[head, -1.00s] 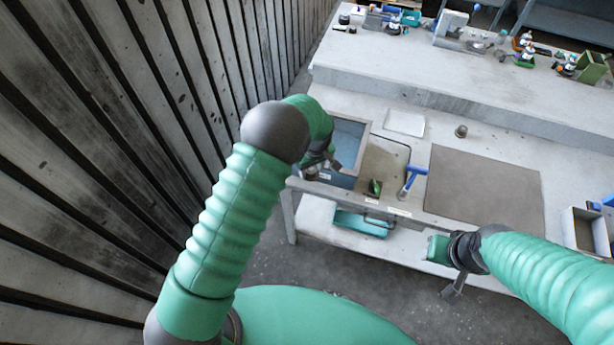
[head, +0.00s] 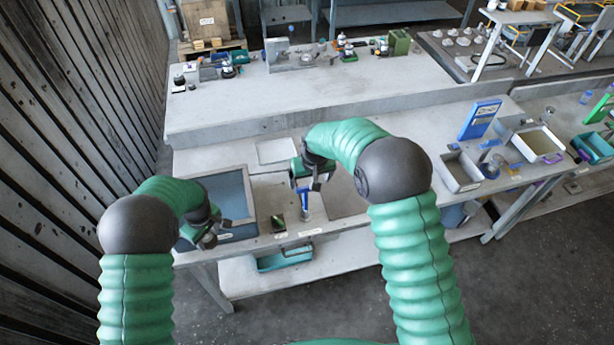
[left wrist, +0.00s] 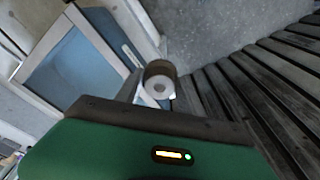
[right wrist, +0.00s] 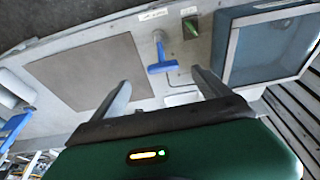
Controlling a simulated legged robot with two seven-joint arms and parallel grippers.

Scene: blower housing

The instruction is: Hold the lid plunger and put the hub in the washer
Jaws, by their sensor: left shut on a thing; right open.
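The washer (head: 251,200) is a blue-lined open tank at the left end of the bench; it also shows in the left wrist view (left wrist: 75,62) and right wrist view (right wrist: 226,45). My left gripper (head: 220,226) is at its front wall, shut on a small round metal part with a central hole, apparently the lid plunger (left wrist: 158,84). My right gripper (head: 316,186) is open and empty, above the bench right of the washer, over a blue T-handle (right wrist: 161,58). I cannot make out the hub now; my right arm covers part of the bench.
A dark mat (right wrist: 92,72) is beside the T-handle. A grey bin (head: 461,172) and a blue panel (head: 480,119) stand farther right. A teal tray (head: 284,259) sits on the lower shelf.

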